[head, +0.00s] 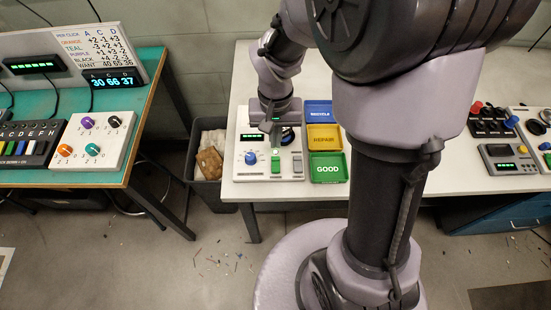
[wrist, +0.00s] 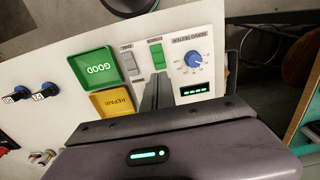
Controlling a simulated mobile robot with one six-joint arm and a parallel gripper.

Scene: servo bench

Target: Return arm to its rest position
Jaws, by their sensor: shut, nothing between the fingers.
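My gripper (head: 275,140) is shut and empty, pointing down over the servo tester (head: 254,165) on the white bench. In the wrist view its closed fingers (wrist: 157,92) reach over the edge of the tester panel (wrist: 213,45). I cannot tell whether the fingertips touch it. The tester has a blue knob, a green display, and a green and a grey switch. My arm is stretched out from my base to the bench, and its upper links cover part of the bench in the head view.
Blue RECYCLE (head: 318,111), yellow REPAIR (head: 324,137) and green GOOD (head: 327,167) trays sit right of the tester. A dark bin (head: 207,185) stands between this bench and the teal bench (head: 150,70). Small black parts with blue tops (wrist: 46,89) lie beyond the trays.

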